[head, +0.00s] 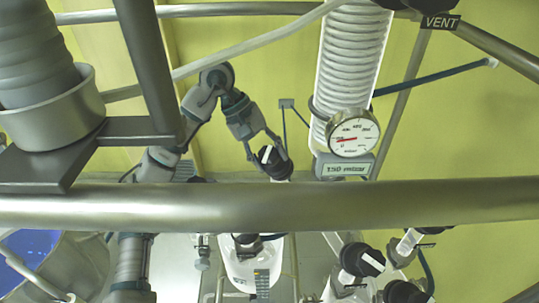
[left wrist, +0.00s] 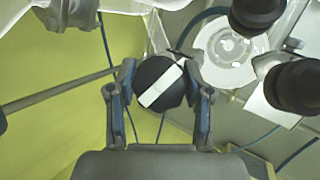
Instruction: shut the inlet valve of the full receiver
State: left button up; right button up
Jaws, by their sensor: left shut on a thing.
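My left gripper (head: 268,157) reaches up behind the steel rail in the head view. Its fingers are shut on a round black valve knob (head: 272,162) with a white bar across its face. In the left wrist view the knob (left wrist: 160,82) sits between the two fingertips (left wrist: 158,85), and its white bar runs diagonally from lower left to upper right. A white glass receiver (head: 240,262) stands below the rail, partly hidden by it. I cannot tell how full it is. My right gripper does not show.
A thick steel rail (head: 400,203) crosses the head view. A coiled glass column (head: 350,60) with a round gauge (head: 353,133) stands right of my gripper. Another black knob with a white bar (head: 362,260) is at lower right. Dark knobs (left wrist: 297,86) crowd the wrist view's right side.

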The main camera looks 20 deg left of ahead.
aim_at(270, 150)
pick_arm(q)
jog(key=m+y, duration=0.4)
jog(key=m, duration=0.1)
jog(key=shift+a+m+g, duration=0.1)
jog(key=shift+m+g, duration=0.2)
jog(key=shift+g, duration=0.1)
jog(key=m+t+y, duration=0.1)
jog(key=m+y, duration=0.2)
jog(key=m, duration=0.2)
dwell(0.5)
jog(key=o, duration=1.2)
jog(key=shift+w, duration=0.1)
jog(key=shift+c, duration=0.2)
jog(key=shift+w+d+r, duration=0.1)
jog(key=shift+d+r, duration=0.1)
jog(key=shift+r, duration=1.6)
jog(key=shift+w+d+r, duration=0.1)
jog(key=shift+d+r, duration=0.05)
jog(key=shift+r, duration=1.65)
